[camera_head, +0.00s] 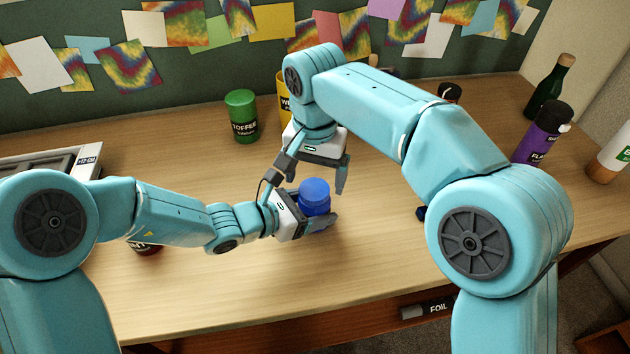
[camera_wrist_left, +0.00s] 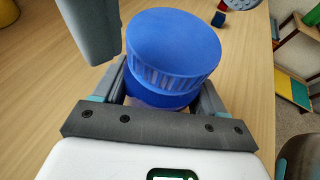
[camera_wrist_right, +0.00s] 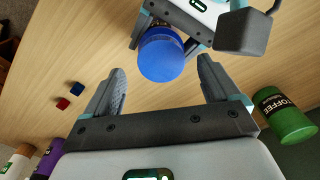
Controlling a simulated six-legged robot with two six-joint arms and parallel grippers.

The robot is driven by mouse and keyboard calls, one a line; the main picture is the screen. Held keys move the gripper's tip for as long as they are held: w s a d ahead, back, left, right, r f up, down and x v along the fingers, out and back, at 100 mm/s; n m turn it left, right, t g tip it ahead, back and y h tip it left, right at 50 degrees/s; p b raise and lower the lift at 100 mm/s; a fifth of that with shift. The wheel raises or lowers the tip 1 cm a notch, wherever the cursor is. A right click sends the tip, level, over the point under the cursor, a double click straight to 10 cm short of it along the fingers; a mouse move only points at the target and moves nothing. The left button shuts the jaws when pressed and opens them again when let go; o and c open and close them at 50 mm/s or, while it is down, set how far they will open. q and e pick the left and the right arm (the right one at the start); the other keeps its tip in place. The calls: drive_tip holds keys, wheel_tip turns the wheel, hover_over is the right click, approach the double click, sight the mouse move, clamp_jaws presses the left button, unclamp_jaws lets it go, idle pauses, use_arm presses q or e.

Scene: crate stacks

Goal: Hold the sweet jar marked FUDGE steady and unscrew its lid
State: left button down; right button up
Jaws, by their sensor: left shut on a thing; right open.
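A blue jar with a ribbed blue lid (camera_head: 314,192) stands upright on the table; no FUDGE marking shows on it in any view. My left gripper (camera_head: 314,220) is shut around the jar's body, below the lid; the lid also shows in the left wrist view (camera_wrist_left: 172,45). My right gripper (camera_head: 315,172) is open and empty, above and behind the jar. In the right wrist view the lid (camera_wrist_right: 161,56) lies ahead of its spread fingers, apart from them. A grey right finger (camera_wrist_left: 92,28) shows beside the lid in the left wrist view.
A green TOFFEE jar (camera_head: 241,118) and a partly hidden yellow jar (camera_head: 284,95) stand behind. A dark red jar (camera_head: 146,249) is under my left arm. A purple bottle (camera_head: 540,135) and a dark green bottle (camera_head: 548,92) stand at right. Red (camera_wrist_right: 62,103) and blue (camera_wrist_right: 76,88) cubes lie nearby.

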wheel_tip(320, 180, up, 2)
drive_tip(key=shift+r, duration=0.2)
drive_tip(key=shift+c, duration=0.2)
wheel_tip(320, 180, up, 3)
drive_tip(key=m, duration=0.3)
drive_tip(key=shift+f, duration=0.1)
wheel_tip(320, 180, down, 8)
drive_tip(key=shift+r, duration=0.1)
drive_tip(key=shift+c, duration=0.3)
drive_tip(key=c, duration=1)
drive_tip(key=n, duration=0.3)
drive_tip(key=shift+c, duration=0.2)
